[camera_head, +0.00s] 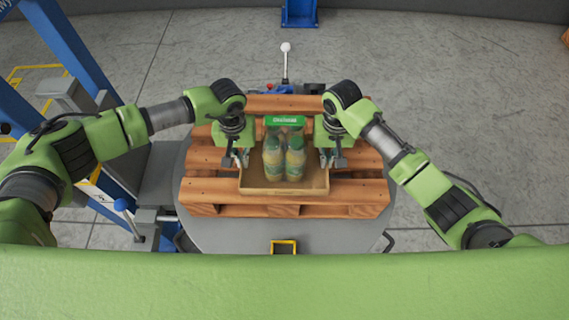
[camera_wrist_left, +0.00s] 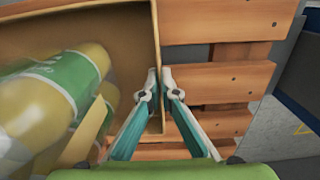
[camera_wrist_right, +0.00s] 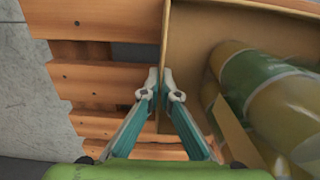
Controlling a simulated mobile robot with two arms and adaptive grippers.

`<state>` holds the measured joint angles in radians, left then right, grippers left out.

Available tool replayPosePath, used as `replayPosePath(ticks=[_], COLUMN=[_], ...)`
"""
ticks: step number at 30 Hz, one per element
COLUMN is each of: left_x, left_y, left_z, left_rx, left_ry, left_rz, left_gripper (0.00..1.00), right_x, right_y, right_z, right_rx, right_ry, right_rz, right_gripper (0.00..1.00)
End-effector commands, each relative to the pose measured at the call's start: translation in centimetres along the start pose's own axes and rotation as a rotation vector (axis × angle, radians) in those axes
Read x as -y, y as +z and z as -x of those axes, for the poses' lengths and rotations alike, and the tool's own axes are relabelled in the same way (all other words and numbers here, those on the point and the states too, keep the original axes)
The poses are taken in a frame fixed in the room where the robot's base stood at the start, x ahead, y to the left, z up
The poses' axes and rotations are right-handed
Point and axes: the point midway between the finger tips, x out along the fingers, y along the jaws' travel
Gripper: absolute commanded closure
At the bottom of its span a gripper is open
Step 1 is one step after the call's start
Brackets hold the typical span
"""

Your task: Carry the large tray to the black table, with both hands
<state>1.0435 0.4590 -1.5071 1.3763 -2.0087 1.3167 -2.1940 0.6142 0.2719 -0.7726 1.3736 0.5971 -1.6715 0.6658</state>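The large tray (camera_head: 284,191) is a shallow brown cardboard tray on a wooden pallet. It holds several yellow-green bottles (camera_head: 295,160) and a green-labelled pack at its far end. My left gripper (camera_head: 236,160) is at the tray's left wall; in the left wrist view its fingers (camera_wrist_left: 159,82) straddle that wall (camera_wrist_left: 133,25), tips close together on it. My right gripper (camera_head: 333,160) is at the right wall; in the right wrist view its fingers (camera_wrist_right: 160,82) straddle that wall (camera_wrist_right: 184,50) the same way. No black table is recognisable in view.
The slatted pallet (camera_head: 215,190) rests on a round grey platform (camera_head: 230,232) with a yellow-framed part at its front. A blue frame (camera_head: 75,60) and machine parts stand at the left. A blue stand (camera_head: 299,12) is at the back. Grey floor is open at the right.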

Motion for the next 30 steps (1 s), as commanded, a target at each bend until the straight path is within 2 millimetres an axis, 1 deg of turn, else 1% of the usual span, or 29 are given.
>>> replayPosePath(ticks=[7, 16, 20, 30], left_x=[0.0, -0.1, 0.0, 0.0], left_y=[0.0, -0.1, -0.1, -0.1], left_z=[0.0, 0.8, 1.6, 4.3], left_rx=[0.000, -0.002, -0.002, -0.002], left_ry=[0.000, 0.002, 0.002, 0.001], left_rz=[0.000, 0.000, 0.000, 0.000], left_gripper=[1.00, 1.00, 1.00, 1.00], right_x=[0.0, 0.0, 0.0, 0.0], right_y=[0.0, -0.1, -0.1, -0.1], right_z=[0.1, 0.8, 1.6, 4.4], right_rx=[-0.001, -0.004, -0.004, -0.003], right_ry=[0.000, -0.001, -0.001, -0.001], right_rz=[0.000, 0.000, 0.000, 0.000], right_gripper=[1.00, 1.00, 1.00, 1.00])
